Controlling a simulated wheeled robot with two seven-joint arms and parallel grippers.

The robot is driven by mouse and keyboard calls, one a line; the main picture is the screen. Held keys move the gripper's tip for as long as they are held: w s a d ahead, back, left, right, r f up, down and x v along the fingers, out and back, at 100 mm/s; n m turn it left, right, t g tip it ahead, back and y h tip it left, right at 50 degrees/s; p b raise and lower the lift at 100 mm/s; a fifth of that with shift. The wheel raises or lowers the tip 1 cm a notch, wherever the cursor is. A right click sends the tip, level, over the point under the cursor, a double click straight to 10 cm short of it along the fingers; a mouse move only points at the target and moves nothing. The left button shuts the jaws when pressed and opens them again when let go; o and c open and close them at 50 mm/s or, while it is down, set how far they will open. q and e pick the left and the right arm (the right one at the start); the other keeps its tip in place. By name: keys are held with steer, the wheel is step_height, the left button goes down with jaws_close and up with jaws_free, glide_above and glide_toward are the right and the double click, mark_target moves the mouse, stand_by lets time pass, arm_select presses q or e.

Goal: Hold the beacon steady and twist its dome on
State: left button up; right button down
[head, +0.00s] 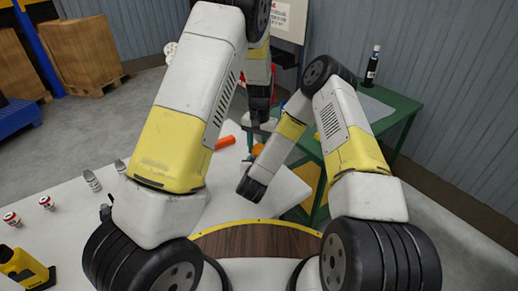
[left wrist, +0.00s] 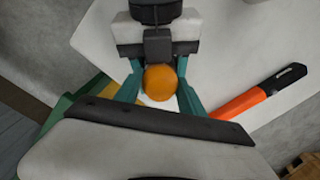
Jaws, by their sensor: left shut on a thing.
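The rounded orange dome (left wrist: 160,82) sits between the teal fingers of my left gripper (left wrist: 160,76), which is shut on it. In the head view a bit of orange (head: 257,150) shows by my left gripper (head: 252,142), partly hidden behind my right arm. A dark block (left wrist: 157,45) lies right beyond the dome, lined up with it. It looks like the beacon's body, but I cannot tell whether the dome is seated on it. My right gripper (left wrist: 157,50) faces mine from the far side. Its fingers do not show clearly.
An orange-red tube with a black end (left wrist: 255,95) lies on the white table (head: 80,220). Small red-and-white cans (head: 46,202) and a yellow tool (head: 25,266) are at left. A green bench (head: 395,108) with a dark bottle (head: 372,66) stands at right.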

mark_target(260, 145)
arm_select(q)
steer(key=n, duration=0.4)
steer(key=shift+d+n, duration=0.1)
steer(key=shift+n, duration=2.1)
steer(key=o, duration=1.4)
step_height(260, 145, up, 12)
